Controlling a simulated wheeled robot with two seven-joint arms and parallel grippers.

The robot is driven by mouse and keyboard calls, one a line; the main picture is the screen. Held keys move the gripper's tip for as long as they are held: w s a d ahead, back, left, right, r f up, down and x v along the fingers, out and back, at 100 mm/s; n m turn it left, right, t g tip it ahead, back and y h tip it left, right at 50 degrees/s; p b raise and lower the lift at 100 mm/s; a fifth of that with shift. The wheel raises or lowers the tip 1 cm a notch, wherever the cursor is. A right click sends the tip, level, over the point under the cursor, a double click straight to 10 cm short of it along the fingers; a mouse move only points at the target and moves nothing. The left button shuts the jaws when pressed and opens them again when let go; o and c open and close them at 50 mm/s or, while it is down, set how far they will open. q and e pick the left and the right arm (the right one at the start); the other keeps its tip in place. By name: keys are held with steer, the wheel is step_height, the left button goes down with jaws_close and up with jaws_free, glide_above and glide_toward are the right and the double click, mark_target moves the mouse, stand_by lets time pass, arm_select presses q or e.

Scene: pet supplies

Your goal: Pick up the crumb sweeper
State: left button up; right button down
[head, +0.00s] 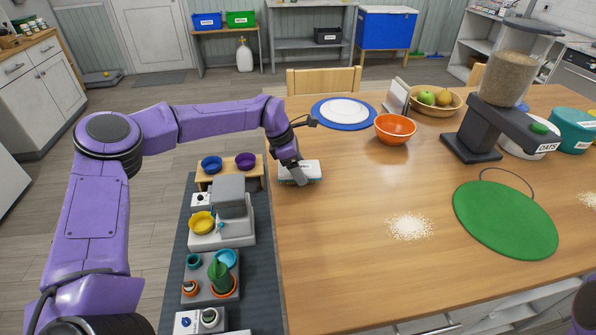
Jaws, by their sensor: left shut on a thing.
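The crumb sweeper (314,171) is a small block with a white top and a teal lower edge. It is at the left edge of the wooden table (345,225). My left gripper (299,179) reaches down from above and is shut on it, and its fingers cover part of the top. I cannot tell whether the sweeper touches the tabletop or is slightly raised. My right gripper is out of the picture; only a bit of purple arm shows at the lower right corner.
Crumbs (409,227) lie on the table beside a green round mat (505,218). An orange bowl (395,129), a blue-rimmed plate (343,111) and an oats dispenser (472,135) stand farther back. A low bench with bowls (230,170) adjoins the table's left edge. The table's front middle is clear.

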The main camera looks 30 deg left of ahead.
arm_select(q)
steer(key=s+d+r+b, duration=0.5)
steer(key=s+d+r, duration=0.2)
steer(key=d+r, duration=0.5)
steer(key=shift+s, duration=0.3)
